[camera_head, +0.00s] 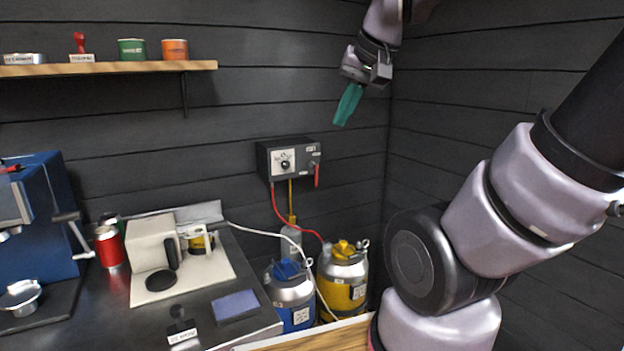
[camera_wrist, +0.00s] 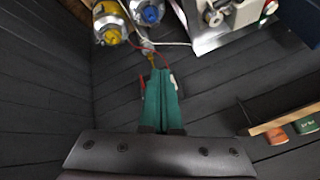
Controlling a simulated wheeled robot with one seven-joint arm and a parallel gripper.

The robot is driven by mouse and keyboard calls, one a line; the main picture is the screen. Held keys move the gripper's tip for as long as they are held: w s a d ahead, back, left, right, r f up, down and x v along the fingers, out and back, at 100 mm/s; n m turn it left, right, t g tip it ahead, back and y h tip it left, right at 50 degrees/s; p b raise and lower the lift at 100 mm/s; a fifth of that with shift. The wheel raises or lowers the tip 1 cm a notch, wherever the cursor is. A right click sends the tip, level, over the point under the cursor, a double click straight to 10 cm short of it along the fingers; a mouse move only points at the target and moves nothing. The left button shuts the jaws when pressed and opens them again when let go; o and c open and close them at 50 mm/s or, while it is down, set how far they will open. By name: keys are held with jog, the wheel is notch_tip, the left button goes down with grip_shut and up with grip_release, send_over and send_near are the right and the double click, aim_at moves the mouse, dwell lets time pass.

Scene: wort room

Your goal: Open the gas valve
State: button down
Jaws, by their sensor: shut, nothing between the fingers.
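A dark control box (camera_head: 290,160) is fixed to the back wall, with a dial on a white plate (camera_head: 284,163) and a red lever (camera_head: 317,175) hanging down at its right side. Which part is the gas valve I cannot tell for sure. My gripper (camera_head: 342,119), with teal fingers, is above and to the right of the box, touching nothing. In the wrist view my gripper (camera_wrist: 161,72) is shut and empty; its fingers hide most of the box. The red lever (camera_wrist: 142,84) shows just left of the fingers there.
A red hose (camera_head: 290,222) runs down from the box. The counter (camera_head: 75,308) is at left, a shelf (camera_head: 110,68) above. The wall around the box is clear.

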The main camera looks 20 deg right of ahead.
jog(key=w+d+f+n+g+h, duration=0.1)
jog(key=w+f, duration=0.2)
jog(key=w, duration=0.7)
jog(key=w+d+f+g+h, duration=0.1)
jog(key=w+d+f+h, duration=0.15)
jog(key=w, duration=0.75)
jog(key=w+a+f+n+h, duration=0.1)
jog(key=w+a+f+n, duration=0.1)
jog(key=w+f, duration=0.5)
jog(key=w+a+f+n+h, duration=0.2)
jog(key=w+f, duration=0.6)
jog(key=w, duration=0.3)
jog(key=shift+a+t, duration=0.25)
jog(key=shift+t, duration=0.15)
jog(key=shift+f, duration=0.1)
jog(key=w+d+f, duration=0.5)
jog(key=d+f, duration=0.2)
jog(key=f, duration=0.1)
jog(key=shift+w+d, duration=0.15)
jog(key=shift+d, duration=0.25)
